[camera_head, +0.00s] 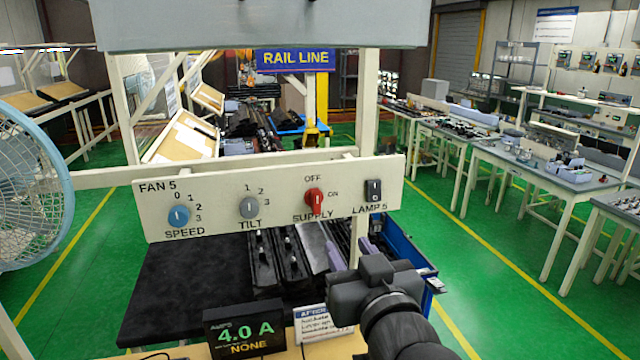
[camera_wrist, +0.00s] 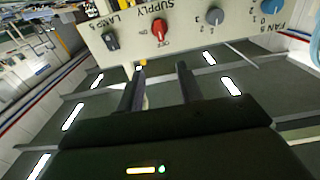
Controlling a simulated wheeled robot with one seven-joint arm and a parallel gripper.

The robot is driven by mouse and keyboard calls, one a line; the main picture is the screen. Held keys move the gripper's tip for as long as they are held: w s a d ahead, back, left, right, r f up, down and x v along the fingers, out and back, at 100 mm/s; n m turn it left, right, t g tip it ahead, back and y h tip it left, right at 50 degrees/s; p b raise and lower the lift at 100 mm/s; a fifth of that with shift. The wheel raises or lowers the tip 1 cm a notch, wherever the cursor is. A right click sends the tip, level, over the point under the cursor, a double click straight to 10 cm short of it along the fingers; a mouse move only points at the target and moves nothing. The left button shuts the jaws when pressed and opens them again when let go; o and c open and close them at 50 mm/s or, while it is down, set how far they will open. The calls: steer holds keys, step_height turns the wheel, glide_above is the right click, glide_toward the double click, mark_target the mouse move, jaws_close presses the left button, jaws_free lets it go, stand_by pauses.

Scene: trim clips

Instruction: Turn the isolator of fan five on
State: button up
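The FAN 5 panel (camera_head: 280,218) is cream and carries several controls. Its isolator is the red SUPPLY knob (camera_head: 314,200), which stands roughly upright toward the OFF mark above it; ON is marked to its right. The knob also shows in the wrist view (camera_wrist: 159,30), where the panel is upside down. My gripper (camera_wrist: 160,72) has its two dark fingers apart with nothing between them. They are short of the knob and not touching it. In the head view my gripper's body is at the lower right of the panel; its fingertips are hard to make out there.
Left of the isolator are the grey TILT knob (camera_head: 249,207) and blue SPEED knob (camera_head: 179,216); right of it is the black LAMP 5 switch (camera_head: 373,190). Below stand a display (camera_head: 245,331) reading 4.0 A, NONE, and a white card (camera_head: 324,325). A blue fan (camera_head: 30,190) is at left.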

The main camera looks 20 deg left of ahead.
mark_target(317, 199)
steer(key=shift+f+b, duration=0.15)
steer(key=shift+b, duration=0.2)
steer(key=b+x, duration=0.1)
steer(key=b, duration=0.4)
steer(key=shift+w+a+f, duration=0.15)
steer(key=shift+w, duration=0.15)
steer(key=shift+w+a+b, duration=0.1)
steer(key=shift+w+b, duration=0.1)
steer(key=shift+b, duration=0.6)
steer(key=b, duration=0.4)
steer(key=shift+w+a, duration=0.3)
steer(key=p+x, duration=0.2)
steer(key=x, duration=0.2)
steer(key=p+x, duration=0.1)
steer(key=x, duration=0.4)
steer(key=p+x, duration=0.2)
steer(key=x, duration=0.3)
steer(key=shift+w+a+r+p, duration=0.15)
steer(key=shift+a+r+p, duration=0.1)
steer(key=shift+r+p, duration=0.05)
jaws_close()
